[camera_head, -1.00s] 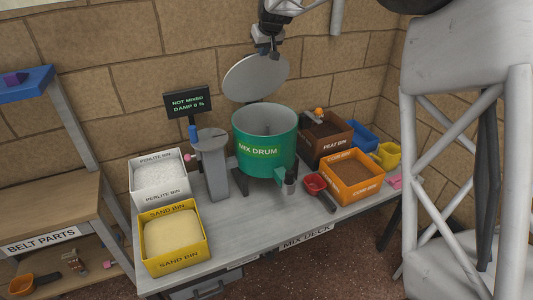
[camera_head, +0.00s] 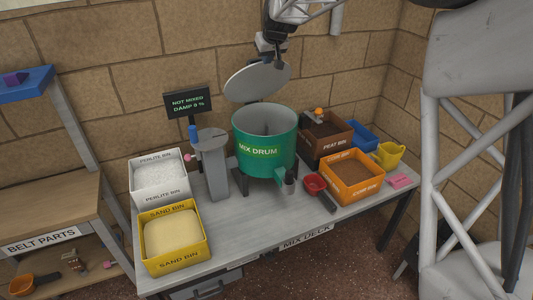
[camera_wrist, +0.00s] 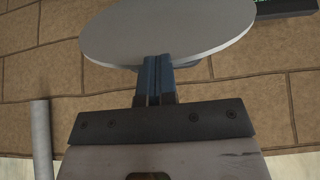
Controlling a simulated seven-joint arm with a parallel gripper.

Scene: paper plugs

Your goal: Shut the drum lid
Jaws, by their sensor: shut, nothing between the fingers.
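The green mix drum (camera_head: 265,150) stands open on the bench, with its grey inside showing. Its round grey lid (camera_head: 255,83) is raised above the drum's back rim and tilted. My gripper (camera_head: 281,64) is shut and empty at the lid's upper right edge. In the wrist view the shut fingers of my gripper (camera_wrist: 158,62) reach the near edge of the lid (camera_wrist: 165,30). They look to be at or just touching that edge; I cannot tell whether they press on it.
A sign (camera_head: 188,102) reading "NOT MIXED DAMP 9 %" stands left of the drum. The perlite bin (camera_head: 160,200) and sand bin (camera_head: 174,262) are at left. The peat bin (camera_head: 311,150) and coir bin (camera_head: 352,198) are at right. A brick wall (camera_head: 120,60) is behind.

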